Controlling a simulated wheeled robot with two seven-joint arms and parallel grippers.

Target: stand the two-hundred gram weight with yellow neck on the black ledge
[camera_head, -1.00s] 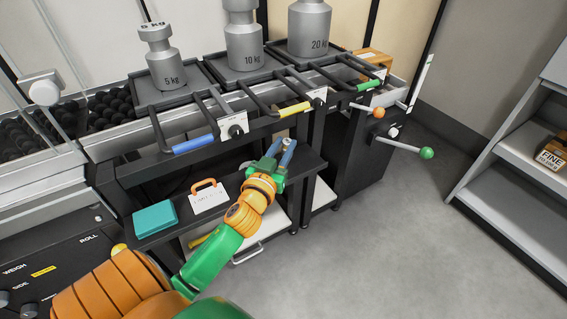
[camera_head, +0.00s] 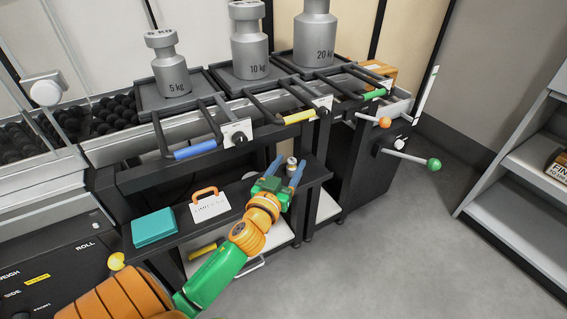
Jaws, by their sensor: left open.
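My left gripper (camera_head: 290,162) is open over the right part of the black ledge (camera_head: 318,172), its two blue fingers spread and pointing away from me. A small silvery weight (camera_head: 292,162) with a yellowish band stands upright between the fingertips. It looks like the yellow-necked weight, but its marking is too small to read. I cannot tell whether a finger touches it. The gripper's body hides part of the ledge. My right gripper is not in view.
A teal box (camera_head: 153,227) and a white card with an orange handle (camera_head: 209,204) are on the ledge to the left. Above it are bars with blue (camera_head: 195,149) and yellow (camera_head: 299,117) grips. Large weights labelled 5 kg (camera_head: 170,72), 10 kg and 20 kg stand behind.

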